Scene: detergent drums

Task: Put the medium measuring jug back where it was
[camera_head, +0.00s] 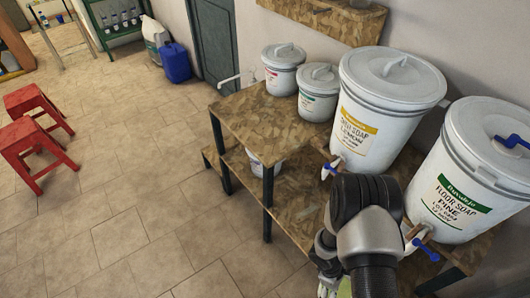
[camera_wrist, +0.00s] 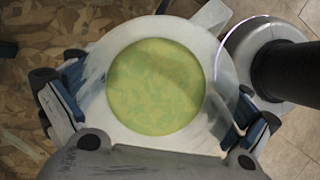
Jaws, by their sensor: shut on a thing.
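My gripper (camera_wrist: 155,108) is shut on a whitish, translucent round jug (camera_wrist: 101,95), one finger on each side of it. Seen from above, the jug holds yellow-green liquid (camera_wrist: 155,88) with a mottled reflection on it. I cannot tell the jug's size from this view. In the head view my gripper (camera_head: 328,272) is at the bottom, in front of the wooden bench, mostly hidden by my wrist. Only a sliver of yellow-green shows under it there. No other measuring jug can be made out clearly.
A large lemon drum (camera_head: 385,100) and a pine floor-soap drum (camera_head: 478,170) with blue-handled taps stand on the bench (camera_head: 250,118). Two smaller white tubs (camera_head: 283,72) (camera_head: 318,98) stand behind. A white container (camera_head: 262,160) is below. Red stools (camera_head: 32,140) stand left on open floor.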

